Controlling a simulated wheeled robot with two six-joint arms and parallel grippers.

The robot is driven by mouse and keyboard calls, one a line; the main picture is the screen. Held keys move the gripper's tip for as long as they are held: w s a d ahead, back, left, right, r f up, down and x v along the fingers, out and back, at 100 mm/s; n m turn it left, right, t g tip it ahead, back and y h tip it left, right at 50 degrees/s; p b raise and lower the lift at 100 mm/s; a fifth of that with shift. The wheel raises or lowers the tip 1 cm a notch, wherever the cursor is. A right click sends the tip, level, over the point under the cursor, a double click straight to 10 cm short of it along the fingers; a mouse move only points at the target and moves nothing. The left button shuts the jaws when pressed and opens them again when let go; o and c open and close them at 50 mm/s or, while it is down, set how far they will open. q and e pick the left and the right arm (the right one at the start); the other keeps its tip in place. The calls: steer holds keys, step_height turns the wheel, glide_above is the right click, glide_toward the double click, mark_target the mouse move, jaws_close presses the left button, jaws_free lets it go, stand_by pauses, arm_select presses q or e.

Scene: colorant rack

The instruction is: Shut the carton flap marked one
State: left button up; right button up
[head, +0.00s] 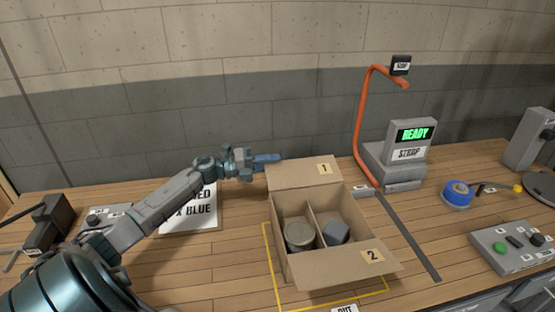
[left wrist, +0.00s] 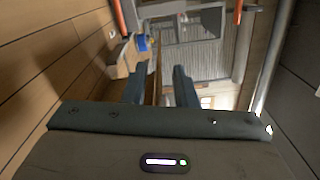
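The open carton (head: 281,237) stands on the bench. Its flap marked 1 (head: 305,174) is open at the far side, folded outward. The flap marked 2 (head: 345,266) is open at the near side. A round tin (head: 300,235) and a grey block (head: 336,232) sit in the carton either side of a divider. My left gripper (head: 268,158) is at the far left corner of flap 1, fingers pointing right. In the left wrist view its fingers (left wrist: 160,84) stand apart. A thin brown strip shows between them; I cannot tell whether it is the flap. My right gripper is out of view.
An orange curved post (head: 361,125) and a grey machine reading READY (head: 408,148) stand right of the carton. A white sign (head: 190,222) lies left, under my left arm. Blue tape (head: 457,194) and a button box (head: 513,246) are at the right.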

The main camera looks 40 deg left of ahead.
arm_select(q)
steer(key=shift+p+x, duration=0.3)
steer(key=shift+x, duration=0.85)
steer(key=shift+c, duration=0.3)
jaws_close()
stand_by(0.4)
